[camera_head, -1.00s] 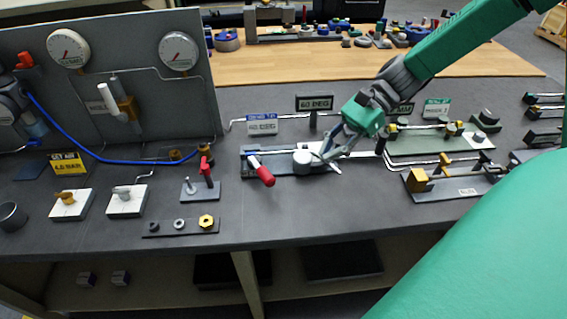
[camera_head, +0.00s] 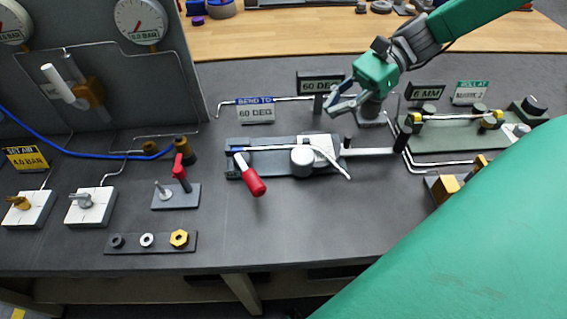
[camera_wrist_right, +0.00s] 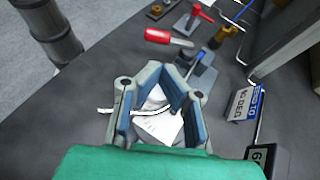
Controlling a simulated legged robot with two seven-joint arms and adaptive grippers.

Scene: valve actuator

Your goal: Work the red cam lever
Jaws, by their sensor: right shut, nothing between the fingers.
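A red-handled lever (camera_head: 255,182) slants forward from the left end of the grey bending fixture (camera_head: 275,168). Its red grip also shows in the wrist view (camera_wrist_right: 168,37). A second, smaller red lever (camera_head: 181,172) stands on a small plate to its left; it appears near the top of the wrist view (camera_wrist_right: 203,11). I cannot tell from the frames which one is called the cam lever. My left gripper is out of view.
Signs reading BEND TO 60 DEG (camera_head: 255,110) and 60 DEG (camera_head: 320,85) stand behind the fixture. A gauge panel (camera_head: 100,80) rises at the left. A dark tray with nuts (camera_head: 150,242) lies in front. The bench before the fixture is clear.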

